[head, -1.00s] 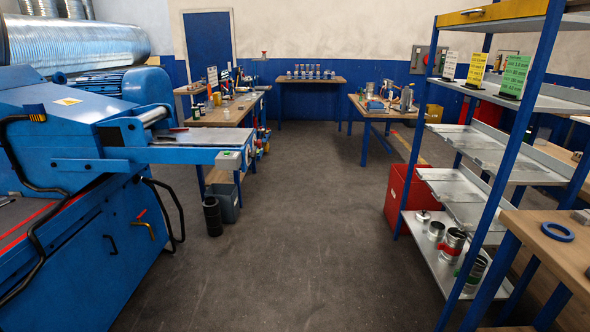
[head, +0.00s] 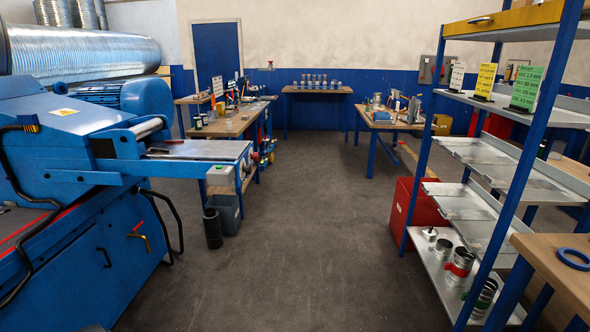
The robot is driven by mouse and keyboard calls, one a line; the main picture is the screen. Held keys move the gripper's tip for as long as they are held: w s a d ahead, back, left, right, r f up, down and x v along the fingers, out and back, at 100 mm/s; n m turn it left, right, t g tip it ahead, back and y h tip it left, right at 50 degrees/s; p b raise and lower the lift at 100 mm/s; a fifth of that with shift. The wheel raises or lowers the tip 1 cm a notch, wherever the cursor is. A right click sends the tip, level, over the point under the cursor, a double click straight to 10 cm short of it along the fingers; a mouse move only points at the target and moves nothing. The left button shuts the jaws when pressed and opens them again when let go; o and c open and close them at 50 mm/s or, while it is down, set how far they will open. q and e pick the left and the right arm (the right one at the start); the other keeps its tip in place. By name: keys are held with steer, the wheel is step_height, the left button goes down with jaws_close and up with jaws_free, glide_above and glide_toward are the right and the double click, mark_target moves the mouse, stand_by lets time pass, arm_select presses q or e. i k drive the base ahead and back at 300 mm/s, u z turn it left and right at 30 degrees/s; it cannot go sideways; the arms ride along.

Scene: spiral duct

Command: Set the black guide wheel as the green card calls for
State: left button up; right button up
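The green card (head: 526,88) stands on the top shelf of the blue rack at the right. It bears several lines of text; a line with "mm" shows, but most is too small to read surely. A yellow card (head: 486,81) and a white card (head: 457,76) stand left of it. The blue machine (head: 60,190) fills the left side, with a flat bed reaching right. I cannot pick out the black guide wheel for sure. Neither of my grippers is in view.
The rack's bottom shelf (head: 429,262) holds several metal duct pieces. A red bin (head: 418,212) stands beside the rack. A wooden table (head: 560,262) is at the near right. Workbenches stand at the back. The dark floor (head: 300,230) in the middle is clear.

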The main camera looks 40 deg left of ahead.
mark_target(248, 168)
steer(key=z, duration=0.35)
steer(key=i, duration=0.9)
steer(key=u, duration=0.05)
